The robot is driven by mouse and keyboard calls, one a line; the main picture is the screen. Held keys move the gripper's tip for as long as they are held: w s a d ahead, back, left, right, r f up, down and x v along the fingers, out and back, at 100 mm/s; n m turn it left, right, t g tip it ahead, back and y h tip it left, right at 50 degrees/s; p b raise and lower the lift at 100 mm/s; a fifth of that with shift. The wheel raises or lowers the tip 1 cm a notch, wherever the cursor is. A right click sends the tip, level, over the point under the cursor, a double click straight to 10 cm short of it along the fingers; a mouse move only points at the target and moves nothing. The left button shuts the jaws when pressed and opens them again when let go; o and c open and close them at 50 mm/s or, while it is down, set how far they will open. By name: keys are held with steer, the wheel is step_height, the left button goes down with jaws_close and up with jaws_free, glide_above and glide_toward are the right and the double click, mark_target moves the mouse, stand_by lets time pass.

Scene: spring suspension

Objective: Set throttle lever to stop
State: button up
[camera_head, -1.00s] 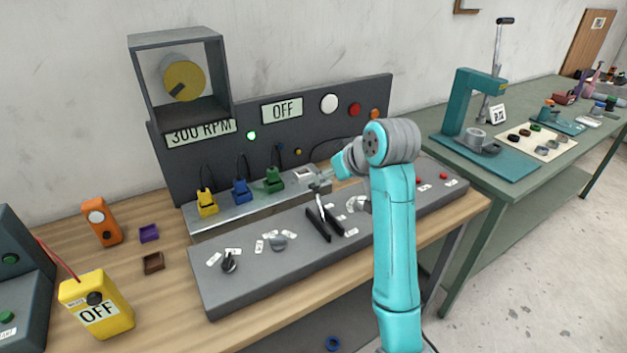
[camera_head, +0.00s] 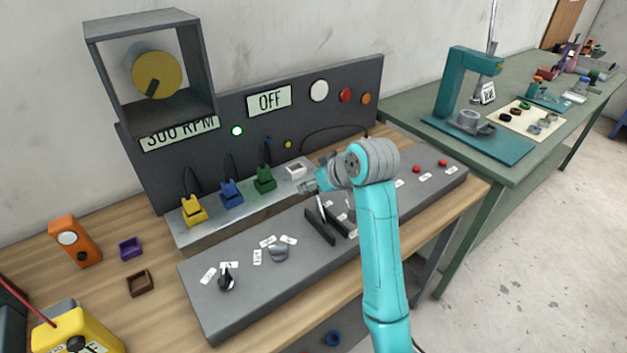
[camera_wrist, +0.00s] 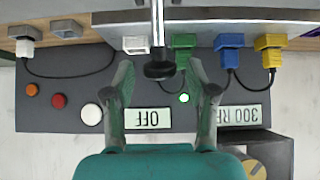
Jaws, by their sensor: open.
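The throttle lever is a metal rod (camera_head: 321,209) standing between two black rails (camera_head: 318,228) on the grey sloping console. Its black knob (camera_wrist: 160,70) shows in the wrist view, between my two fingertips. My gripper (camera_head: 307,187) is open, with one finger on each side of the knob and a visible gap on both sides. In the head view my gripper is at the top of the lever, and my arm hides part of the console behind it. The labels by the rails are too small to read.
Yellow, blue and green plugs (camera_head: 264,179) stand on the ledge behind the console. The back panel shows OFF (camera_head: 269,100) and 300 RPM (camera_head: 180,136) signs and a lit green lamp (camera_head: 237,131). A black knob (camera_head: 226,279) and a grey knob (camera_head: 279,253) sit left of the rails.

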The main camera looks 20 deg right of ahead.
jaws_close()
